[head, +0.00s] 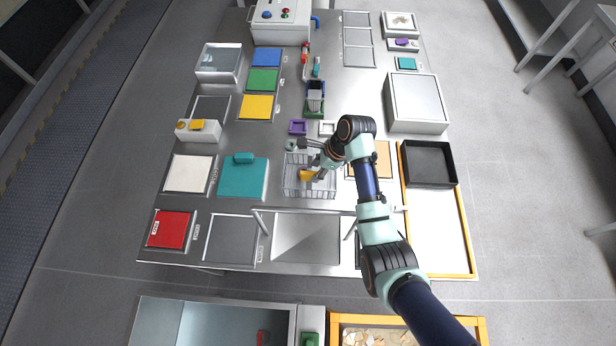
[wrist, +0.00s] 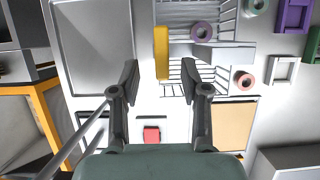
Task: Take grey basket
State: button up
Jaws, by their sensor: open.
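The grey wire basket (head: 290,186) stands on the steel table just left of my arm in the head view. In the wrist view its wire wall (wrist: 228,12) shows above and between my fingers. My gripper (head: 309,160) is open over the basket, its two fingers spread apart in the wrist view (wrist: 160,76). A yellow piece (head: 307,175) shows at the basket, and in the wrist view it (wrist: 161,50) lies between and beyond the fingertips. Whether the fingers touch the basket is unclear. My arm hides part of the basket's right side.
A teal box (head: 243,180) stands left of the basket, and a tan board (head: 372,165) lies to the right. A black tray (head: 428,165) is farther right. A small purple tray (head: 298,127) is behind, and a steel sink-like panel (head: 306,238) is in front.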

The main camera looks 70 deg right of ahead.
aim_at(311, 173)
jog(key=x, duration=0.5)
jog(key=shift+w+b, duration=0.2)
jog(key=shift+b, duration=0.15)
grip_shut()
jog(key=shift+r, duration=0.1)
